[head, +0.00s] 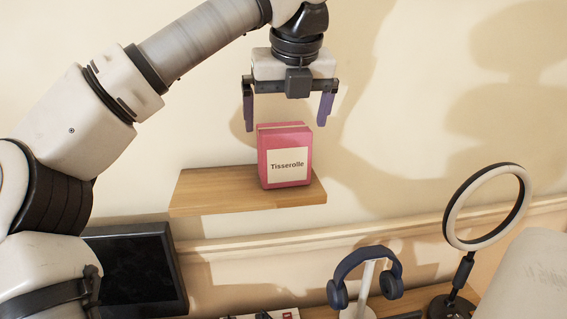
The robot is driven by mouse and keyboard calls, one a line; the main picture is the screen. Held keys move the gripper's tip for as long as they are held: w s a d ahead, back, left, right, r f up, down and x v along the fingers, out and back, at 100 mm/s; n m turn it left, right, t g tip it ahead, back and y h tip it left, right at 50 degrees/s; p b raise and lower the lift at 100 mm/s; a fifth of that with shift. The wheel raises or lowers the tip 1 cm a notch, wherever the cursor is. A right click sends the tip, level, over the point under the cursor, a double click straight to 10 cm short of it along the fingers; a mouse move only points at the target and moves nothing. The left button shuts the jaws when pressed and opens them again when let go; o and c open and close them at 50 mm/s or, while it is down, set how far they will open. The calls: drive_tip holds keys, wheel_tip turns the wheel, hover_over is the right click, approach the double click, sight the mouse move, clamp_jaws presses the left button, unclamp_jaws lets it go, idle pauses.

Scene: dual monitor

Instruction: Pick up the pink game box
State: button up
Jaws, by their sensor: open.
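The pink game box (284,142) stands upright on a wooden wall shelf (215,191). It has a pale label reading "Tisserolle" on its front. My gripper (287,126) is above the box, pointing down. Its two purple fingers are spread wide, one toward each side of the box's top. The fingers are empty. From this one view I cannot tell exactly how far in front of or behind the box they are.
Below the shelf are a dark monitor (137,270) at left, blue headphones (345,268) on a white stand, and a ring light (453,215) at right. The wall is close behind the shelf. The shelf is bare left of the box.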

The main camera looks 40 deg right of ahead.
sight(284, 127)
drive_tip(key=shift+p+x, duration=0.6)
drive_tip(key=shift+x, duration=2.15)
drive_tip(key=shift+a, duration=0.15)
drive_tip(key=c, duration=1.1)
drive_tip(key=shift+r, duration=0.15)
wheel_tip(284, 127, up, 9)
drive_tip(key=shift+f, duration=0.15)
drive_tip(key=shift+r+p, duration=0.35)
drive_tip(key=shift+r, duration=0.2)
